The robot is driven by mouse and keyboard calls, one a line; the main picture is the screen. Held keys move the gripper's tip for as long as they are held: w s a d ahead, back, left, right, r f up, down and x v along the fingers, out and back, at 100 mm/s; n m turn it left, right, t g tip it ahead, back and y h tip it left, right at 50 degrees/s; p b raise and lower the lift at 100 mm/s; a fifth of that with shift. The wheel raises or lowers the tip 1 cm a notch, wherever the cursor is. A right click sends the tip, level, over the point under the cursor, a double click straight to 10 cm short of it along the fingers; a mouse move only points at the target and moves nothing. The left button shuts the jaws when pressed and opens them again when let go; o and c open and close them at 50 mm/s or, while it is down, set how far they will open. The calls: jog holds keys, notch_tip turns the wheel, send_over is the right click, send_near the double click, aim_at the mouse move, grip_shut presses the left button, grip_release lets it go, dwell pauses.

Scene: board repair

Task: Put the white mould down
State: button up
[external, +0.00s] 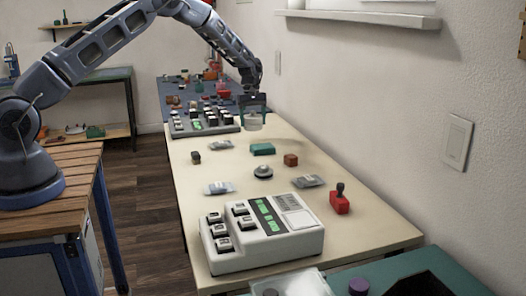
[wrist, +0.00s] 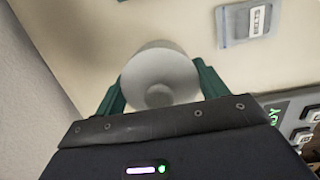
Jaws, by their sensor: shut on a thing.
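The white mould (external: 253,124) is a small pale round piece held below my gripper (external: 253,112), near the far end of the cream table and close to the wall. In the wrist view, the mould (wrist: 160,72) is a white round form with a small round knob on the side facing the camera. It sits between the two green fingers of my gripper (wrist: 160,85), which are shut on it. It appears to hang above the cream table (external: 205,264); the exact gap is hard to tell.
A grey keyed device (external: 203,122) stands left of the mould. Bare tabletop lies between them.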

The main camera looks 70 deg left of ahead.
aim_at(253, 130)
jog(key=shift+f, duration=2.45)
jog(key=shift+f, duration=0.15)
jog(key=o, duration=1)
jog(key=shift+o, duration=0.2)
